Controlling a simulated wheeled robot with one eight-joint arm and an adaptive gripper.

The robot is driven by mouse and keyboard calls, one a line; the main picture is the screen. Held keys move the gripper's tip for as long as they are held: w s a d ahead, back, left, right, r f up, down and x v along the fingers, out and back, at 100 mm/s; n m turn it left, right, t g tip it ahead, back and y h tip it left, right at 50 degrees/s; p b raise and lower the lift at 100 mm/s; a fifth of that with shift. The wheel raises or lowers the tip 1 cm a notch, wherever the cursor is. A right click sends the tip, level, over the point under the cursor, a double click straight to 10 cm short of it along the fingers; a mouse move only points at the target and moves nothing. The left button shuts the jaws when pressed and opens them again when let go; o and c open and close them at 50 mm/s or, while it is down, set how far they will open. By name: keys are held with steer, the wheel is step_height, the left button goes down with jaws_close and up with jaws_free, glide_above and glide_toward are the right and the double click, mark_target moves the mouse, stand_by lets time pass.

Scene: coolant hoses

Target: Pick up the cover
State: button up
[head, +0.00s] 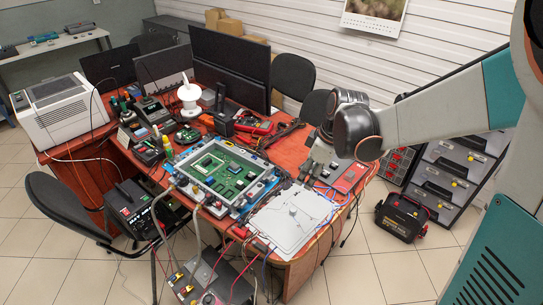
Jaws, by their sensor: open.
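A flat light-grey panel, which looks like the cover (291,222), lies on the front right of the red-brown desk, beside an opened device with a green circuit board (222,172). My arm comes in from the right, and its dark wrist is above the right end of the desk. My gripper (318,163) hangs below the wrist, behind and above the cover and apart from it. It is open; its fingers are small and partly lost against the desk items behind. Nothing shows held in it.
Cables run around the device and over the front of the desk (290,152). Monitors (230,65) and a white printer (62,108) stand farther back and left. A drawer cabinet (455,165) and a black-red case (401,217) are at right. Floor is free at the front right.

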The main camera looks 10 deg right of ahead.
steer(key=w+d+f+n+g, duration=0.1)
steer(key=w+f+n, duration=0.25)
steer(key=f, duration=0.35)
steer(key=y+b, duration=0.1)
steer(key=b, duration=0.1)
glide_above(293, 209)
steer(key=d, duration=0.2)
steer(key=f, duration=0.8)
steer(key=shift+s+a+f, duration=0.15)
steer(key=shift+a+f, duration=0.05)
steer(key=shift+f, duration=0.15)
steer(key=shift+s+b+x, duration=0.15)
steer(key=shift+b+x, duration=0.6)
steer(key=shift+x, duration=0.55)
steer(key=shift+s+b+x, duration=0.15)
steer(key=shift+b+x, duration=0.6)
steer(key=shift+x, duration=0.6)
steer(key=shift+d, duration=0.15)
jaws_close()
